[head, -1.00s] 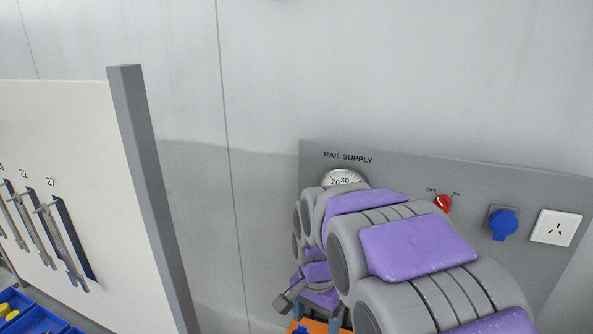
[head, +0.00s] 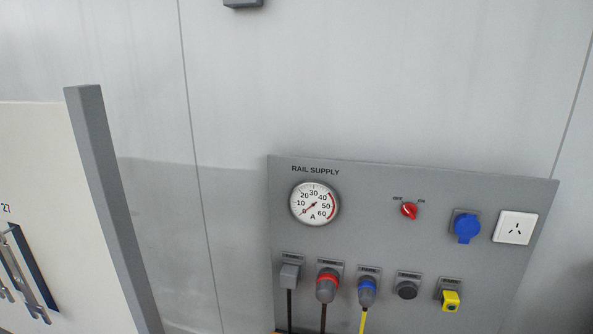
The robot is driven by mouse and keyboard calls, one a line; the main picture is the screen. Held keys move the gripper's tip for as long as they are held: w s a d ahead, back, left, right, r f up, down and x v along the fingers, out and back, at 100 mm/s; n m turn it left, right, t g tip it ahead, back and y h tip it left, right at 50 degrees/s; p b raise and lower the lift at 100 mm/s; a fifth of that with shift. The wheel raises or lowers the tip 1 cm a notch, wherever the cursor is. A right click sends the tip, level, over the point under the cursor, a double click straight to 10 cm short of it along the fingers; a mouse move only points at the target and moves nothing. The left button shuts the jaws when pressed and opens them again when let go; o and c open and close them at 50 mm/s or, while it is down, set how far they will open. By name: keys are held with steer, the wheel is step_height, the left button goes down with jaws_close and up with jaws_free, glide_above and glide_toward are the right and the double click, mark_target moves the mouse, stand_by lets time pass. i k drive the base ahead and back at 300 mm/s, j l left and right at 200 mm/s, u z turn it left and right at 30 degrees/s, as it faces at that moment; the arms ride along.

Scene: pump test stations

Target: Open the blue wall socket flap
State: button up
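The blue wall socket flap (head: 467,229) is on the grey rail supply panel (head: 370,240), towards its upper right. It looks shut, with its round cover over the socket. It sits between the red off/on switch (head: 409,210) and the white power outlet (head: 515,228).
A round gauge (head: 314,204) is at the panel's upper left. Below are a grey plug (head: 290,274), a red-ringed plug (head: 327,286), a blue-ringed plug (head: 366,290) with cables, a black cap (head: 407,290) and a yellow cover (head: 450,300). A tool board (head: 50,200) stands left.

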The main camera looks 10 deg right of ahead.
mark_target(466, 227)
steer(key=j+z, duration=0.1)
steer(key=z, duration=0.35)
steer(key=j+z, duration=0.1)
steer(key=z, duration=0.4)
steer(key=j+z, duration=0.1)
steer(key=z, duration=0.35)
steer(key=k+z, duration=0.1)
steer(key=z, duration=0.35)
steer(key=j+z, duration=0.1)
steer(key=z, duration=0.35)
steer(key=k+l, duration=0.05)
